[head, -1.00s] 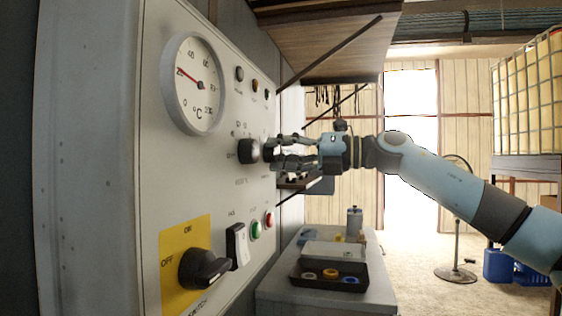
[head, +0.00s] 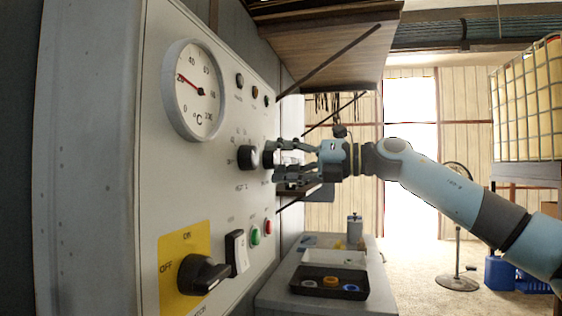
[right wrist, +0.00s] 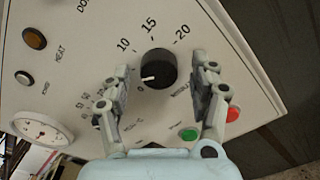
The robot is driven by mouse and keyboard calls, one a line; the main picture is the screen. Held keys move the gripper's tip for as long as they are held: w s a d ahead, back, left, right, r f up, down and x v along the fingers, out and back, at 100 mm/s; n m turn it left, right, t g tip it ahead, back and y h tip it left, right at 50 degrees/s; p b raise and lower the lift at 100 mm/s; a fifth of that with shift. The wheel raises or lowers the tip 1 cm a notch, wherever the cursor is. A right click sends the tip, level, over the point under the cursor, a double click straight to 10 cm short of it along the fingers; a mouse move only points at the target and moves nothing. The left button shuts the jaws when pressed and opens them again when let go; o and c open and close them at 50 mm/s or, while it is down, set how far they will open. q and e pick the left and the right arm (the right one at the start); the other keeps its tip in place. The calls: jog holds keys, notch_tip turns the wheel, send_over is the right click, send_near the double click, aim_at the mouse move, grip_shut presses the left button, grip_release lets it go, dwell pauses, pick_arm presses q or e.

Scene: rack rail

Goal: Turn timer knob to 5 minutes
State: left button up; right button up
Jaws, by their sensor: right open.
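The timer knob (right wrist: 158,68) is black and round, with a white pointer mark, on the light grey control panel (right wrist: 95,25). The numbers 10, 15 and 20 show around it in the right wrist view. The pointer faces left, short of the 10; its exact value is too small to tell. My right gripper (right wrist: 160,80) is open, with one finger on each side of the knob; contact cannot be told. In the head view, my right gripper (head: 277,160) is at the panel's right edge and partly hides the knob (head: 268,155). My left gripper is not in view.
Another black knob (head: 247,158) sits close beside the timer knob. A thermometer dial (head: 195,90), a yellow-backed switch (head: 204,274), a rocker switch (head: 236,252) and green (head: 255,236) and red buttons share the panel. A black tray (head: 329,282) stands on a bench.

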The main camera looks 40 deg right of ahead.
aim_at(265, 111)
jog(key=shift+r, duration=0.1)
notch_tip(265, 111, up, 10)
jog(key=shift+a+f, duration=0.1)
jog(key=shift+w, duration=0.1)
dwell(0.3)
